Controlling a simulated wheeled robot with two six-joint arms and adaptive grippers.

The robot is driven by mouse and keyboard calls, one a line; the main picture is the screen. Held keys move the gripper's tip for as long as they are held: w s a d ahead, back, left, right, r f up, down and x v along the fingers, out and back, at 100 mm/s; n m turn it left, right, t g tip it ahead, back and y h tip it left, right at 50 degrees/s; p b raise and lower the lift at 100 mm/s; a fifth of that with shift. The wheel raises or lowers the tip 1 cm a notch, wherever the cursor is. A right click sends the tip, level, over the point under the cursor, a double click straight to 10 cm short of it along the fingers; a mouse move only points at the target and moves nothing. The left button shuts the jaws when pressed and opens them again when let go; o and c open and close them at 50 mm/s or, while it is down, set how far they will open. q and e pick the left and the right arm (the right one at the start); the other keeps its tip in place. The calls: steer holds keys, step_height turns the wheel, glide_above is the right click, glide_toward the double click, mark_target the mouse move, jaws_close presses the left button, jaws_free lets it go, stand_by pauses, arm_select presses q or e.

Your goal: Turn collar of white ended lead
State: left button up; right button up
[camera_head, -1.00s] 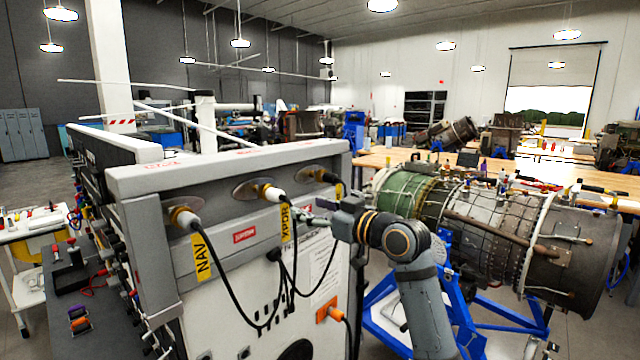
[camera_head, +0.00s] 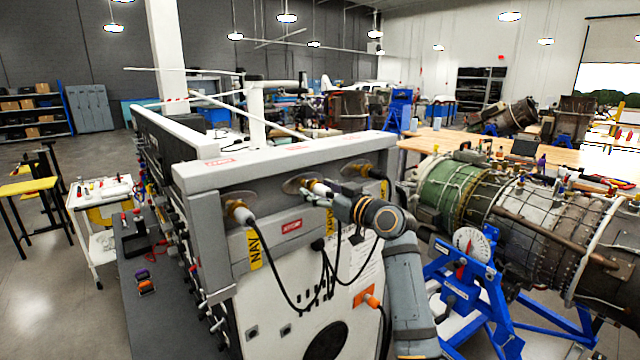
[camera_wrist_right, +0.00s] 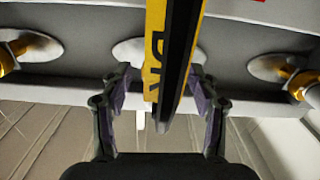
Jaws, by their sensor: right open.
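A grey and white test cabinet (camera_head: 205,235) carries three leads plugged into round plates along its upper front. The left lead (camera_head: 241,213), with the yellow NAV tag, has a white end. The middle lead (camera_head: 318,187) also shows a white end, and the right lead (camera_head: 371,172) looks dark. My right gripper (camera_head: 334,203) is open at the middle lead. In the right wrist view its fingers (camera_wrist_right: 158,95) stand on either side of a yellow tag (camera_wrist_right: 155,45) and black cable (camera_wrist_right: 183,55), which hide the middle connector. My left gripper is out of view.
A green and metal turbine (camera_head: 520,215) on a blue stand (camera_head: 470,300) stands right of my right arm. Black cables hang down the cabinet front. A white cart (camera_head: 100,205) with small items stands at left.

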steer(key=c, duration=1.2)
steer(key=shift+f+b, duration=0.2)
steer(key=shift+b, duration=0.25)
steer(key=n+b, duration=0.9)
steer(key=b, duration=0.3)
steer(key=shift+f+b, duration=0.15)
steer(key=shift+b, duration=0.25)
steer(key=n+b, duration=0.2)
steer(key=n, duration=0.1)
steer(key=shift+n+b, duration=0.8)
steer(key=shift+n, duration=0.2)
steer(key=shift+r, duration=0.25)
